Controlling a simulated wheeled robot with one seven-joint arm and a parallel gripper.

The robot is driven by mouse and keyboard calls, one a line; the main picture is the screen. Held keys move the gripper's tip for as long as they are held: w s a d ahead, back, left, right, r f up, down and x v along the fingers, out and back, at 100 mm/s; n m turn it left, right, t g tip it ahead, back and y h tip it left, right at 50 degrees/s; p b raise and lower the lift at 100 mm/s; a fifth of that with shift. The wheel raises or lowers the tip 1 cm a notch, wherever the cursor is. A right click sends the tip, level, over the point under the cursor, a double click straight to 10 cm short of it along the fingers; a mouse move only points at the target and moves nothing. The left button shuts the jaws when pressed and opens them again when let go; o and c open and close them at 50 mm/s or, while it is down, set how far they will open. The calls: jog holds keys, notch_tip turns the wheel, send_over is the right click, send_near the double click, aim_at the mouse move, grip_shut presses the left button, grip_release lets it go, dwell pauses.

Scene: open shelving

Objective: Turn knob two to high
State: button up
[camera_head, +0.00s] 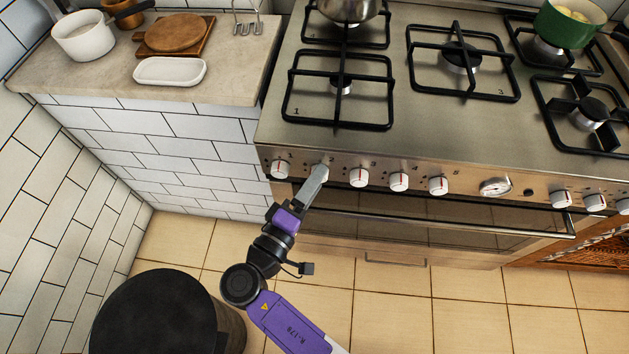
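Knob two (322,169) is a white knob, second from the left on the stove's front panel. It is largely hidden behind my gripper (319,174), so its mark and setting cannot be read. My gripper reaches up from below with its fingertips at the knob. I cannot tell whether the fingers touch or hold it, or how far apart they are. Knob one (280,169) is just to the left, and knob three (359,177) is to the right with a red line that looks upright.
More knobs (398,181) continue right along the panel. The oven door handle (470,225) runs below them. A steel pot (347,8) and a green pot (568,24) sit on the hob. A counter (110,75) with dishes stands left.

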jog(key=v, duration=0.7)
jog(key=shift+s+b, duration=0.3)
jog(key=shift+s, duration=0.1)
jog(key=shift+a, duration=0.2)
